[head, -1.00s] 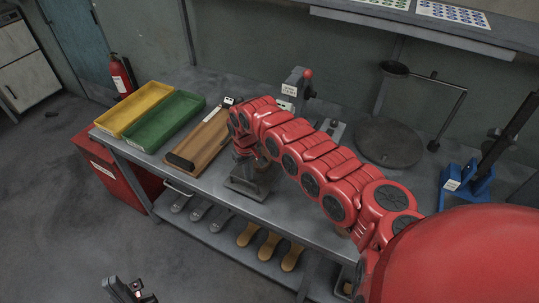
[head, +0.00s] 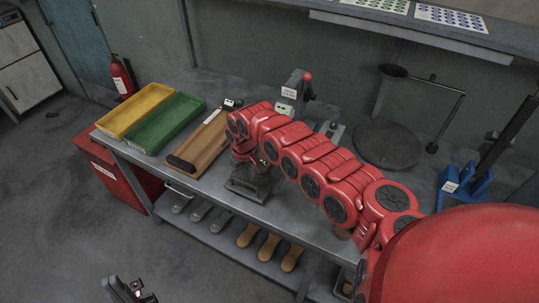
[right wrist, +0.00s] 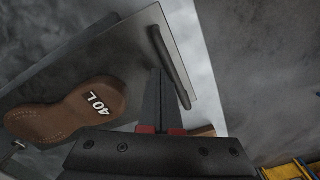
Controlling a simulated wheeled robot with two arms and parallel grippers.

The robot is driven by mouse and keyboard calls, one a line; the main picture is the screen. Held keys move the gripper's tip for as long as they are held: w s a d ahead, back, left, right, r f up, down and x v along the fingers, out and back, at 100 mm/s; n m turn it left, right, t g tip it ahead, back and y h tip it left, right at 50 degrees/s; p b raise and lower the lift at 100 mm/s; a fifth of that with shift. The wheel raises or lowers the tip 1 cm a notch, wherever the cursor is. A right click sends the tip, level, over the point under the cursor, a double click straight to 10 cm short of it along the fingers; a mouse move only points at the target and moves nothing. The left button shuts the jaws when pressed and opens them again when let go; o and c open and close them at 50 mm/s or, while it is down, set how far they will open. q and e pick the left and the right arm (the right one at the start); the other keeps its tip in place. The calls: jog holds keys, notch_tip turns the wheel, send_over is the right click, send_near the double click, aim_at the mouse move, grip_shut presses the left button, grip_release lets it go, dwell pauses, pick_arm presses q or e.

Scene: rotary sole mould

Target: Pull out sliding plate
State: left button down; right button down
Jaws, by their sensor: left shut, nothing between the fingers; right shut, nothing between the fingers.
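In the right wrist view a grey metal sliding plate (right wrist: 120,50) carries a dark bar handle (right wrist: 168,65) along its edge. My left gripper (head: 130,290) is shut and empty, low at the left, away from the bench.
A yellow tray (head: 135,92), a green tray (head: 168,104) and a wooden board (head: 205,145) stand left on the bench. A round dark plate (head: 388,145) and a blue stand (head: 463,190) are at right. Several soles lie on the lower shelf (head: 225,236).

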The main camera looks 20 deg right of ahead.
jog(key=shift+s+a+r+p, duration=0.2)
jog(key=shift+s+a+p, duration=1.2)
jog(key=shift+p, duration=0.4)
jog(key=s+a+p, duration=0.8)
jog(key=s+a, duration=0.1)
jog(key=a, duration=0.4)
jog(key=shift+s+f+p, duration=0.2)
jog(key=shift+s+p, duration=0.1)
jog(key=shift+s, duration=0.05)
jog(key=shift+a, duration=0.15)
